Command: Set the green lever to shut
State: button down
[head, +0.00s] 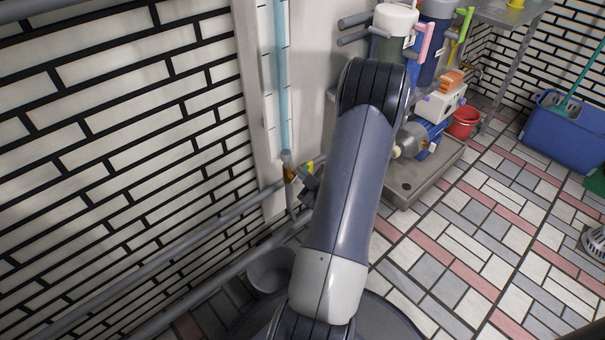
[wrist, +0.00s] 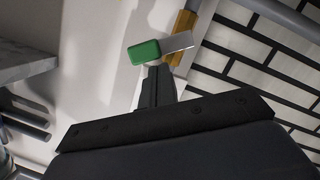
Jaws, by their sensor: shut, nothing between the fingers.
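The green lever (wrist: 145,52) shows in the wrist view: a green grip on a flat metal arm (wrist: 176,44). It lies across a brass valve body (wrist: 184,24), roughly crosswise to it. My gripper (wrist: 158,70) is shut and empty, its fingertips just below the green grip. I cannot tell whether they touch it. In the head view, my gripper (head: 310,187) is a dark shape partly hidden by my arm. It is beside a brass valve (head: 289,173) at the foot of a light-blue tube. A small yellow-green part (head: 310,167) shows there, too small to identify surely.
Grey pipes (head: 215,222) run along the brick wall, with a grey bucket (head: 270,270) below. A pump (head: 414,140) on a plinth, a red bucket (head: 464,123) and a blue mop bucket (head: 565,130) stand to the right. The tiled floor between is mostly clear.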

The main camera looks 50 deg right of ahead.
jog(key=shift+r, duration=0.1)
jog(key=shift+d+m+p, duration=0.15)
jog(key=shift+m+p, duration=0.2)
jog(key=shift+m, duration=0.15)
jog(key=shift+d+m+y+p, duration=0.15)
jog(key=shift+m+y+p, duration=0.3)
jog(key=shift+m, duration=0.25)
jog(key=shift+s+d+f, duration=0.1)
jog(key=shift+d+f, duration=0.1)
jog(key=shift+s+d+f+m+y+p, duration=0.1)
jog(key=shift+d+f+m+y+p, duration=0.2)
jog(key=shift+d+m+p, duration=0.25)
jog(key=shift+d+f+m+y+p, duration=0.2)
jog(key=shift+f+m+p, duration=0.1)
jog(key=shift+m, duration=0.35)
